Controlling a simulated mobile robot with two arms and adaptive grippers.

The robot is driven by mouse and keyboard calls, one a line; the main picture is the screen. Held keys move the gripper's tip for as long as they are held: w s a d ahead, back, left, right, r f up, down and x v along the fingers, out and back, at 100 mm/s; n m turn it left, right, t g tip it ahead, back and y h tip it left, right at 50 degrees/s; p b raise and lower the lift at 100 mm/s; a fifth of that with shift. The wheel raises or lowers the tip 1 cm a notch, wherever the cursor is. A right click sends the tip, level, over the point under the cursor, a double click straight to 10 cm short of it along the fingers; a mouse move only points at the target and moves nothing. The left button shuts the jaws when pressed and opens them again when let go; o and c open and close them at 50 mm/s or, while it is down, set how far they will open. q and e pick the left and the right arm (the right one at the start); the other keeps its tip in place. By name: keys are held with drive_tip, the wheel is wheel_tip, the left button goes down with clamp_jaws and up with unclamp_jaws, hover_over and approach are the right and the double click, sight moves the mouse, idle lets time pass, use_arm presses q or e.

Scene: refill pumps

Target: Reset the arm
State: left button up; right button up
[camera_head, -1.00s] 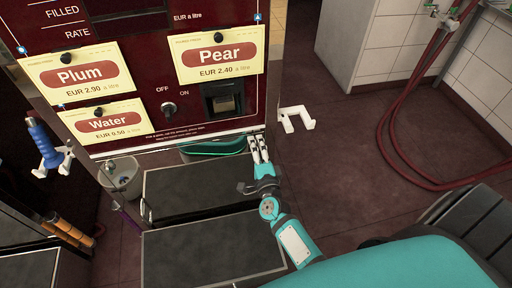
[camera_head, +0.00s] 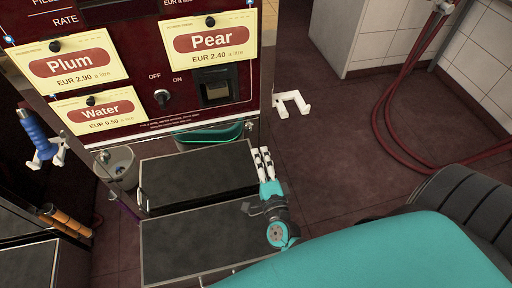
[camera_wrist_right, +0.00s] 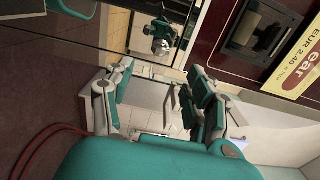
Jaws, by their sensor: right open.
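My right gripper (camera_head: 263,162) is teal with pale fingers and points up toward the lower right corner of the dark red pump panel (camera_head: 205,118). It is empty, over the right end of the upper dark step (camera_head: 195,176). In the right wrist view my gripper (camera_wrist_right: 160,98) has its two fingers spread apart with nothing between them. The teal forearm hides part of the floor and the right end of the lower step (camera_head: 205,243). My left gripper does not show.
A white hook (camera_head: 290,104) sticks out from the pump's right side. A bucket (camera_head: 118,168) stands left of the steps. A blue-handled item (camera_head: 35,130) hangs at the left. A red hose (camera_head: 385,120) loops on the right floor; the tiles between are clear.

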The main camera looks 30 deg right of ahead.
drive_tip(key=shift+s+a, duration=0.2)
drive_tip(key=shift+s, duration=0.5)
drive_tip(key=s+a+f+n+g+y+p, duration=0.1)
drive_tip(key=s+a+f+n+g+y, duration=0.25)
drive_tip(key=f, duration=0.55)
drive_tip(key=s+a+f+n+g+y+p, duration=0.1)
drive_tip(key=s+f+n+g, duration=0.1)
drive_tip(key=s+f+n, duration=0.5)
drive_tip(key=s+a+f+n+g+y+p, duration=0.1)
drive_tip(key=a+f+n+g+y, duration=0.2)
drive_tip(key=f, duration=0.7)
drive_tip(key=s+d+f+n+g+h, duration=0.1)
drive_tip(key=s+d+f+n+g, duration=0.1)
drive_tip(key=s, duration=0.5)
drive_tip(key=s+d+f+n+g+h+p, duration=0.1)
drive_tip(key=s+d+f+n+g, duration=0.2)
drive_tip(key=s+f, duration=0.3)
drive_tip(key=s+d+f+n+g+h, duration=0.1)
drive_tip(key=s+d+f+n+g, duration=0.1)
drive_tip(key=s, duration=0.8)
wheel_tip(320, 180, down, 2)
drive_tip(key=n+g, duration=0.1)
drive_tip(key=n, duration=0.2)
drive_tip(key=shift+d+f, duration=0.15)
drive_tip(key=shift+d, duration=0.15)
